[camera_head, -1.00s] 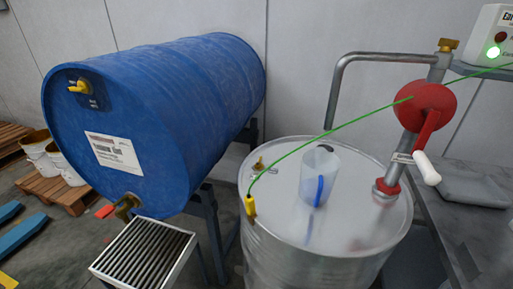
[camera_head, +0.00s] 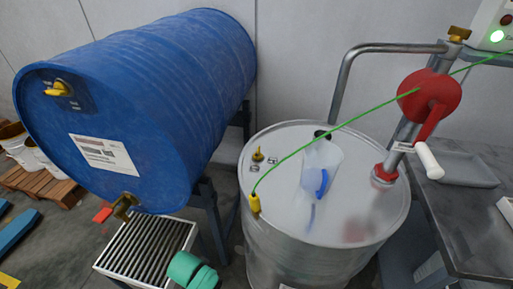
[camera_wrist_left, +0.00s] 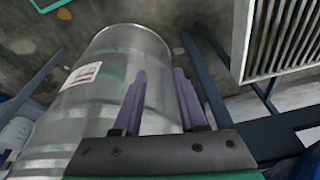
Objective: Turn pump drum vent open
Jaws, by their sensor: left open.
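The pump drum (camera_head: 300,245) is a silver steel drum standing upright, with a red crank pump (camera_head: 430,97) on its lid. A small yellow vent (camera_head: 258,155) sits on the lid at the far left, beside small label plates; its setting is too small to read. In the left wrist view, my left gripper (camera_wrist_left: 160,95) is open and empty, its purple fingers in front of the pump drum's side (camera_wrist_left: 110,85); the vent is not visible there. In the head view only a green part that looks like my left arm shows at the bottom edge. My right gripper is not in view.
A clear jug (camera_head: 322,165) with a blue handle stands on the lid. A green cable runs from a yellow clamp (camera_head: 254,203) on the rim, across the lid. A blue drum (camera_head: 140,95) and a grate (camera_head: 148,245) stand left; a grey bench (camera_head: 470,235) stands right.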

